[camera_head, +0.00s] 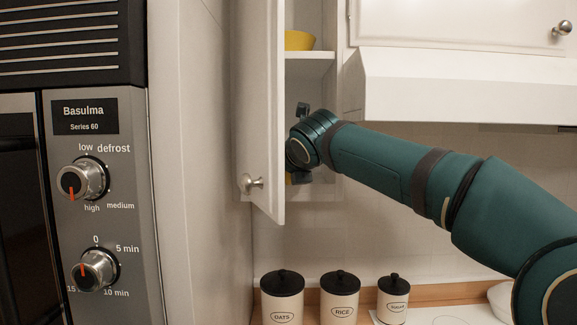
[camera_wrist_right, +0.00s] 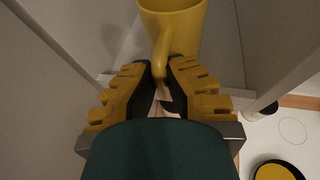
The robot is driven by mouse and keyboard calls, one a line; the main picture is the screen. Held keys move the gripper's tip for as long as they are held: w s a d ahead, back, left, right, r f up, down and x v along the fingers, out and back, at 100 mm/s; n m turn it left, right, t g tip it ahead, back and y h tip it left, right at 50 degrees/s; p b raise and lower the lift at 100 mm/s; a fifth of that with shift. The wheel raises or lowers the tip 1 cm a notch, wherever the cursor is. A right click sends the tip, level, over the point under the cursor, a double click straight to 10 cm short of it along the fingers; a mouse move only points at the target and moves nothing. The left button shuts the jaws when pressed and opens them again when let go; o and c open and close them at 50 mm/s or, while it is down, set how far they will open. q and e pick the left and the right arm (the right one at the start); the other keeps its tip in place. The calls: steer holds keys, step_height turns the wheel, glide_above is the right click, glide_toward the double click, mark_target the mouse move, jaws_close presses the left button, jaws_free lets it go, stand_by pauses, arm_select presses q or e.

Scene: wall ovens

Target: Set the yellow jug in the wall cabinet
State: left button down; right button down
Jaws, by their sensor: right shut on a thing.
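The yellow jug (camera_wrist_right: 178,28) shows at the top of the right wrist view, its handle toward me. My right gripper (camera_wrist_right: 161,78) is shut on the handle, its yellow-and-black fingers on either side. In the head view the right arm reaches in from the right to the opening of the wall cabinet (camera_head: 310,85). The cabinet's white door (camera_head: 262,100) stands open and hides most of the gripper there. A small yellow patch shows below the wrist, too little to identify. Whether the jug touches a shelf cannot be told. My left gripper is not in view.
A yellow bowl (camera_head: 299,40) sits on the cabinet's upper shelf. Black-lidded canisters, oats (camera_head: 283,298), rice (camera_head: 340,297) and a smaller one (camera_head: 392,298), stand on the counter below. A white range hood (camera_head: 455,85) is right of the opening; the oven (camera_head: 98,200) is at left.

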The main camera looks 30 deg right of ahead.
steer(key=c, duration=1.1)
jaws_free()
steer(key=shift+c, duration=0.2)
steer(key=v, duration=1.2)
